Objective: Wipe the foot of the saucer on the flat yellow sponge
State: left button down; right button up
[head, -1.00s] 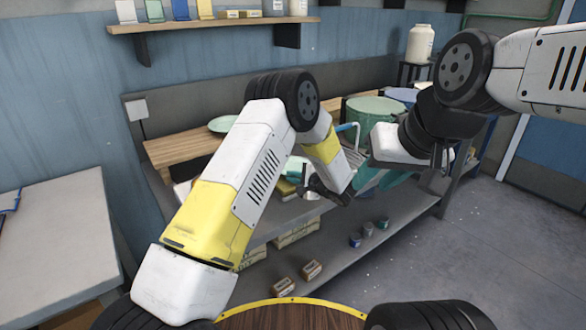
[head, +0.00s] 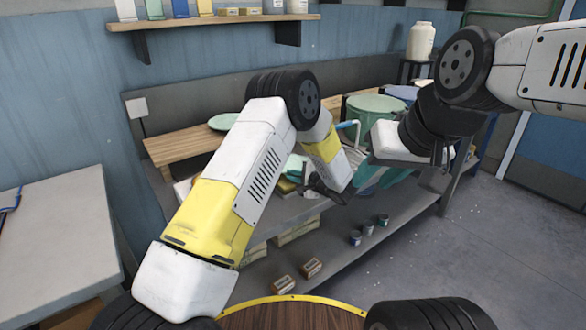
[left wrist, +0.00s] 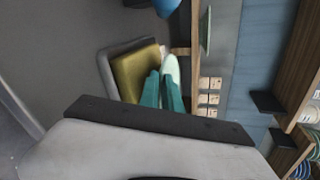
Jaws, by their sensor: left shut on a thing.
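The pale green saucer (left wrist: 171,70) shows in the left wrist view, on edge at the teal fingertips of my left gripper (left wrist: 161,92), which is shut on it. The flat yellow sponge (left wrist: 135,72) lies in a grey tray (left wrist: 108,72) just left of the fingers. I cannot tell whether the saucer's foot touches the sponge. In the head view my left forearm hides most of this spot, and only a little of the sponge (head: 287,186) shows. My right gripper (head: 378,178) hangs at the bench's right; its teal fingers are partly hidden.
Another pale green plate (head: 222,122) sits on a wooden board (head: 180,147) at the back of the bench. A green round-topped container (head: 375,106) stands behind my right gripper. Small tins (head: 368,229) and boxes (head: 311,266) stand on the lower shelf. A wall shelf (head: 210,22) hangs above.

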aim_at(286, 188)
pick_arm(q)
jog(key=shift+f, duration=0.35)
dwell(0.4)
jog(key=shift+w+d, duration=0.9)
jog(key=shift+d, duration=0.3)
jog(key=shift+s+a, duration=0.6)
jog(key=shift+a, duration=0.25)
jog(key=shift+s+a, duration=0.65)
jog(key=shift+a, duration=0.2)
jog(key=shift+s+a, duration=0.6)
jog(key=shift+a, duration=0.25)
jog(key=w+d, duration=0.2)
jog(key=d, duration=0.1)
jog(key=w+d, duration=0.1)
jog(key=d, duration=0.1)
jog(key=shift+w+d, duration=0.15)
jog(key=shift+w, duration=0.2)
jog(key=shift+s+a, duration=0.6)
jog(key=shift+a, duration=0.25)
jog(key=shift+s+a, duration=0.6)
jog(key=shift+a, duration=0.25)
jog(key=shift+s+a, duration=0.6)
jog(key=shift+a, duration=0.25)
jog(key=shift+w+d, duration=0.45)
jog(key=shift+d, duration=0.2)
jog(key=shift+w+d, duration=0.45)
jog(key=shift+d, duration=0.15)
jog(key=shift+r, duration=0.15)
